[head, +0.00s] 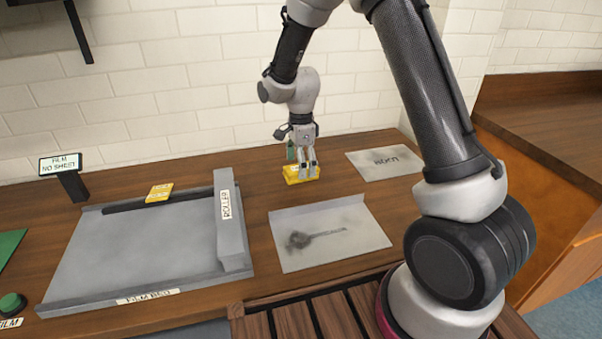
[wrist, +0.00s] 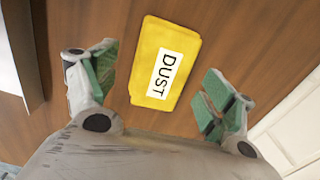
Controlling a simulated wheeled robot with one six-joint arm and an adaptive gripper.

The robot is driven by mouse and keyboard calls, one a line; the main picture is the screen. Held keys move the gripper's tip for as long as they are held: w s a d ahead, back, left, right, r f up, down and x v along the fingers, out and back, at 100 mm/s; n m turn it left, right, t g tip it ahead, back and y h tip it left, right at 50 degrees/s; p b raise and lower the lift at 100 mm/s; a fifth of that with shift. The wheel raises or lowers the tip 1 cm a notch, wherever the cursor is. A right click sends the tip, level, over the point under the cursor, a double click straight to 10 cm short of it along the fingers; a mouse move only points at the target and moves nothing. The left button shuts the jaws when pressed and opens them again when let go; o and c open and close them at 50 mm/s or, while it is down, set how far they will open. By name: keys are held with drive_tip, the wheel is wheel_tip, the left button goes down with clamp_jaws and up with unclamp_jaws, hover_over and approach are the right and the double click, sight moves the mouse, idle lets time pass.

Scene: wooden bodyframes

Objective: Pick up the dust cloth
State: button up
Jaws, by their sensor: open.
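The dust cloth (head: 311,177) is a yellow folded pad lying flat on the wooden counter near the back wall. In the wrist view the dust cloth (wrist: 148,62) shows a white label reading DUST. My gripper (head: 303,168) is over the cloth in the head view and hides part of it. In the wrist view my gripper (wrist: 155,88) has its green-padded fingers spread wide, one to each side of the cloth, with a gap on both sides. Nothing is held. The height of the fingertips above the counter is hard to tell.
A grey film bed (head: 140,250) with a roller (head: 232,222) stands at the left. A smudged grey sheet (head: 352,228) lies in front of the cloth, and another sheet (head: 372,163) to its right. A second yellow piece (head: 159,192) is on the film bed's back edge.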

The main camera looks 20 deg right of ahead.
drive_tip(key=shift+f, duration=0.95)
drive_tip(key=c, duration=1.1)
wheel_tip(320, 180, up, 10)
